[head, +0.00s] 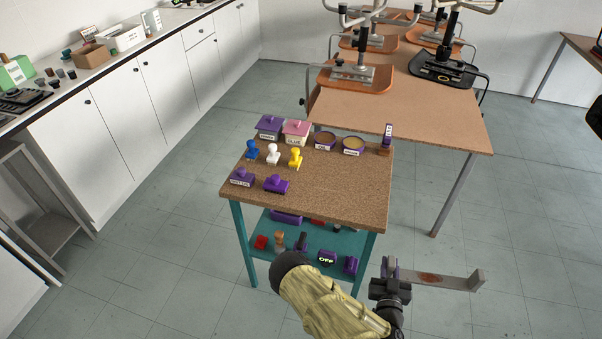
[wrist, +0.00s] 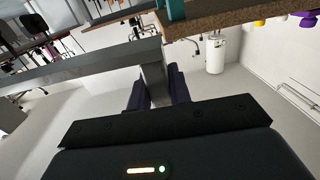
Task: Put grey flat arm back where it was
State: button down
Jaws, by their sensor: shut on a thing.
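The grey flat arm (head: 452,281) is a long flat bar with a rust-brown patch and an upturned right end. My gripper (head: 391,272) is shut on it near its left end and holds it in the air, to the right of the small cork-topped table's front leg. In the wrist view the bar (wrist: 80,66) runs from the left edge to between the two dark fingers of my gripper (wrist: 158,82). The part between the fingers is partly hidden. I cannot tell which spot the arm came from.
The small table (head: 300,197) carries purple boxes, stamps (head: 272,153) and round tins. Its teal lower shelf (head: 290,240) holds several small items. Behind it, a larger table (head: 420,112) bears upturned chairs (head: 355,75). White cabinets (head: 150,85) line the left. The floor at right is open.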

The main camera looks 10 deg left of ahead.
dwell(0.4)
notch_tip(320, 180, down, 4)
jog(key=b, duration=0.4)
jog(key=shift+f, duration=0.2)
jog(key=shift+d+f, duration=0.1)
